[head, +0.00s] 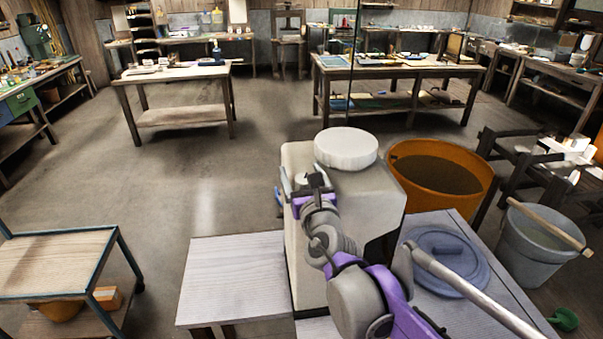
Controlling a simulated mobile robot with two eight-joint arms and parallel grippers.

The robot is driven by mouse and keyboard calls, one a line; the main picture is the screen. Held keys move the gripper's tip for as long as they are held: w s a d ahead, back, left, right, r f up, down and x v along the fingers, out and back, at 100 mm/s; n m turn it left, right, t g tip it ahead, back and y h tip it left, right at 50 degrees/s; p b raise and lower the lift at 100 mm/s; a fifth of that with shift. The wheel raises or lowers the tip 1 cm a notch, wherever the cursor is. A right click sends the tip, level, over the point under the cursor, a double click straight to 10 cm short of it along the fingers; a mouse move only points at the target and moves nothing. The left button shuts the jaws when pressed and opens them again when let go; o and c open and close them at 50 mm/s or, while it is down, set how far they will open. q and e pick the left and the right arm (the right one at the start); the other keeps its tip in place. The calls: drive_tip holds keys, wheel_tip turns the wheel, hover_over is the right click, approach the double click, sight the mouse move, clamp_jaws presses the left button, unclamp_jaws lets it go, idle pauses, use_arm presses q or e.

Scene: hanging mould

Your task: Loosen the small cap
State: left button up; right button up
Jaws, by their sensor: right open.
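A large off-white container (305,262) stands on a pale wooden surface in the lower middle of the head view. A wide white lid (346,148) sits on its top. A small pale cap (303,179) shows at the container's top left, partly hidden by my right gripper. My right gripper (301,184) comes in from the lower right on a purple and grey arm. It is open, with its fingers close around or beside the small cap; I cannot tell whether they touch it. My left gripper is not in view.
An orange tub (440,172) stands right of the container. A coiled blue-grey hose (447,258) lies on the bench, and a grey bucket (541,245) with a stick stands farther right. A low cart (55,262) is at left. The floor behind is largely clear.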

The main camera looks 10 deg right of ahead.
sight(307, 188)
drive_tip(key=s, duration=1)
drive_tip(key=shift+s+d+b, duration=0.35)
drive_tip(key=shift+s+d, duration=0.05)
drive_tip(key=s+d+f+m+g+h, duration=0.35)
drive_tip(key=d+f+m, duration=0.35)
drive_tip(key=m, duration=0.5)
drive_tip(key=s+d+f+m+g+h, duration=0.35)
drive_tip(key=d+f+m, duration=0.35)
drive_tip(key=m, duration=0.5)
drive_tip(key=s+a+f+m+g+y, duration=0.2)
drive_tip(key=s+a+f+m+y, duration=0.1)
drive_tip(key=s+f+m, duration=0.3)
drive_tip(key=s+a+f+m+g+y, duration=0.2)
drive_tip(key=s+a+f+m+g, duration=0.1)
drive_tip(key=s+f+m, duration=0.3)
wheel_tip(307, 188, down, 2)
drive_tip(key=shift+a+f+m+y, duration=0.25)
drive_tip(key=shift+m+y, duration=0.15)
